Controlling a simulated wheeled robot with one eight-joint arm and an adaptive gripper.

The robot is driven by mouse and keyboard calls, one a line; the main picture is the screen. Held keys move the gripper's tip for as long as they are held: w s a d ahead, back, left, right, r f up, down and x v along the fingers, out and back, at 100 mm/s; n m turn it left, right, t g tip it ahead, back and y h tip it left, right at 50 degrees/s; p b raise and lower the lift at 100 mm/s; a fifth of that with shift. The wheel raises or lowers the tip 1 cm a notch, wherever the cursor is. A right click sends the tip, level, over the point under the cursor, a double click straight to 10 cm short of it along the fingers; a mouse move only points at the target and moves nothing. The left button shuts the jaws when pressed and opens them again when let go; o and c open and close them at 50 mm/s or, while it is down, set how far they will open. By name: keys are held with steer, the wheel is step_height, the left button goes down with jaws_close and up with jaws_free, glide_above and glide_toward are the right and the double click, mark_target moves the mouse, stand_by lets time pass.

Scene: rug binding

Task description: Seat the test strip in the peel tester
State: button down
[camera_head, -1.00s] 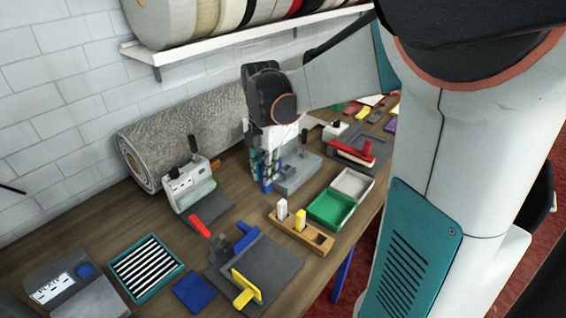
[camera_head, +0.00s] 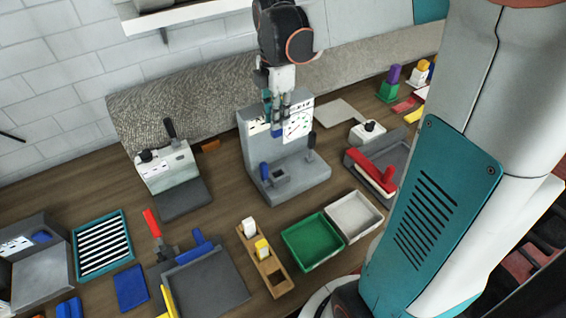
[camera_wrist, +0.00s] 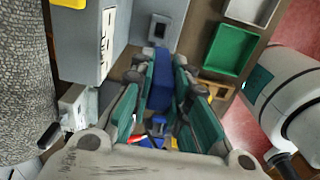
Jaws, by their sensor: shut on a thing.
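My gripper (camera_head: 277,120) hangs in front of the upright grey panel of a bench device, above its base. I take this device to be the peel tester (camera_head: 312,174). Its base carries a blue-handled part and a small grey block with a dark recess (camera_head: 281,178). In the wrist view my teal-padded fingers (camera_wrist: 160,72) are shut on a blue piece (camera_wrist: 162,80), apparently the test strip. In the head view only a bit of blue (camera_head: 277,133) shows at the fingertips, above and apart from the base. The fingers hide much of the strip.
A smaller grey device with a black lever (camera_head: 165,165) stands left, and a red-handled device (camera_head: 372,172) right. A wooden block rack (camera_head: 272,273), a green tray (camera_head: 312,242) and a pale tray (camera_head: 354,215) lie in front. A rolled grey rug (camera_head: 180,97) lies behind.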

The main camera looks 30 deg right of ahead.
steer(key=shift+d+f, duration=0.15)
steer(key=shift+f, duration=0.15)
step_height(320, 180, down, 20)
steer(key=b, duration=0.4)
steer(key=shift+w+r, duration=0.1)
steer(key=shift+r, duration=0.15)
steer(key=shift+r, duration=0.1)
steer(key=shift+b, duration=0.3)
steer(key=c, duration=2)
jaws_free()
steer(key=shift+f, duration=0.25)
steer(key=o, duration=0.5)
steer(key=shift+r, duration=0.1)
steer(key=shift+c, duration=0.2)
